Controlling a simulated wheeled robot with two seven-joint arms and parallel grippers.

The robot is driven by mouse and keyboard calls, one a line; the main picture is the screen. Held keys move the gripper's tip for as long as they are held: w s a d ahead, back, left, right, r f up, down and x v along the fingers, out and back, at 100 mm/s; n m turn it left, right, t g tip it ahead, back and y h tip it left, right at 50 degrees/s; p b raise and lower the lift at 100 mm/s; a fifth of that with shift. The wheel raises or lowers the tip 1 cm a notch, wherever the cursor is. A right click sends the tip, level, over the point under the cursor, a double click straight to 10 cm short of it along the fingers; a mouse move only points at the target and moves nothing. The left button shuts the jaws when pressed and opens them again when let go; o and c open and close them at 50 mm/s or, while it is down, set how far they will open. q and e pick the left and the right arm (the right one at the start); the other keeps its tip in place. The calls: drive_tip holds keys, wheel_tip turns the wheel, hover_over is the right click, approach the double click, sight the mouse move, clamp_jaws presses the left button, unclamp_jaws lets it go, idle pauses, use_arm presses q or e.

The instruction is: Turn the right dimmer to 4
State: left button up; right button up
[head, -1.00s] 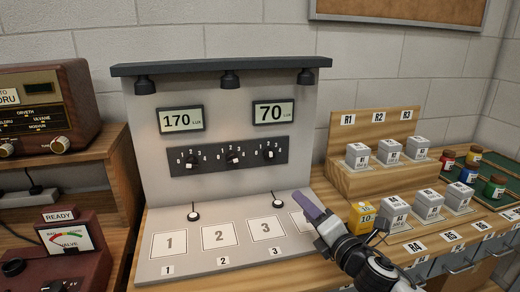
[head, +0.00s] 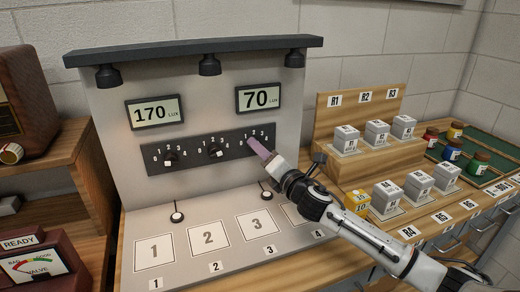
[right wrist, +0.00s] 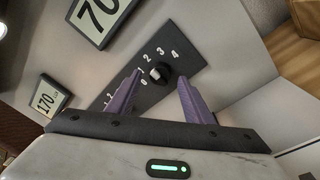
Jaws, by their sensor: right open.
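The right dimmer is a black knob with a white mark on a dark panel (head: 206,150), below the 70 lux display (head: 259,97). In the right wrist view the right dimmer (right wrist: 160,73) sits between my two purple fingers, with the numbers 0 to 4 arced around it. My right gripper (right wrist: 157,92) is open, its fingers on either side of the knob; I see no clear contact. In the head view my right gripper (head: 262,150) covers the right dimmer. The middle dimmer (head: 215,151) and left dimmer (head: 170,157) are clear. My left gripper is not in view.
The 170 lux display (head: 154,112) is at upper left. Below the panel lie numbered pads (head: 208,236) and small round sensors (head: 177,217).

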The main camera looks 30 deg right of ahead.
drive_tip(key=shift+w, duration=0.6)
drive_tip(key=c, duration=1)
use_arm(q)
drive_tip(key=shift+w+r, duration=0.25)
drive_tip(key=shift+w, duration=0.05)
use_arm(e)
drive_tip(key=shift+c, duration=0.2)
use_arm(q)
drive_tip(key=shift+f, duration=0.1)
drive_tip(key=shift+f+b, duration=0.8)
drive_tip(key=shift+b, duration=0.1)
use_arm(e)
drive_tip(key=shift+a+m+t+h, duration=0.1)
drive_tip(key=shift+m+t+h, duration=0.25)
drive_tip(key=shift+m, duration=3.95)
drive_tip(key=shift+m+t+h, duration=0.15)
drive_tip(key=shift+m+h, duration=0.4)
drive_tip(key=shift+m, duration=4.05)
